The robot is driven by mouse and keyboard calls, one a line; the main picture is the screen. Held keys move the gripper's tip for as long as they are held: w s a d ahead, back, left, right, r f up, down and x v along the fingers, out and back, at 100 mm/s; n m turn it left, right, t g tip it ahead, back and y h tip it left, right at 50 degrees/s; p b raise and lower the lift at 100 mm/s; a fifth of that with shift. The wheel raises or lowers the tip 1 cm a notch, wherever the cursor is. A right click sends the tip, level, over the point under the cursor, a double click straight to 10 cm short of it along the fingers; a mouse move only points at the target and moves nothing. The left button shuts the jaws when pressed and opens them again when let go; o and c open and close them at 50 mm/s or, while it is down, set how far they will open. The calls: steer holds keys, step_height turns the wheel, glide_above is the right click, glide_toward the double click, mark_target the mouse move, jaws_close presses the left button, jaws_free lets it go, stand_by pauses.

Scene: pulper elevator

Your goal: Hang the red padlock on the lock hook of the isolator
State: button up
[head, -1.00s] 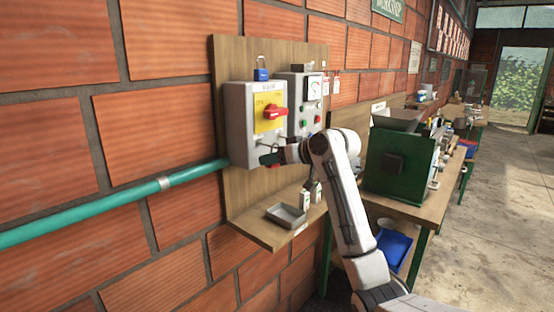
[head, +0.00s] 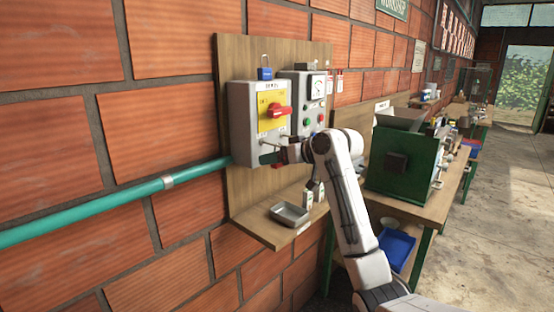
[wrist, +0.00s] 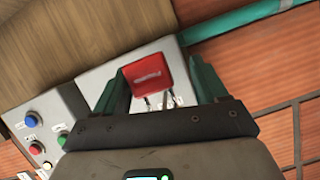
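The isolator (head: 241,120) is a grey box on the wooden board, with a yellow plate and a red rotary handle (head: 279,112). A small hook (head: 264,142) shows low on its front. My gripper (head: 270,158) is at the lower front of the isolator in the head view. I cannot tell whether the shackle is around the hook.
A control box (head: 297,77) with buttons and a gauge is close on the right. A metal tray (head: 289,214) lies on the shelf below. A teal pipe (head: 110,195) enters the isolator from the left.

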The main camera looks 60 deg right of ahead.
steer(key=shift+o, duration=0.4)
steer(key=shift+s, duration=0.1)
steer(key=shift+s+r, duration=0.1)
steer(key=shift+s, duration=0.15)
steer(key=b+v, duration=0.2)
steer(key=v, duration=0.8)
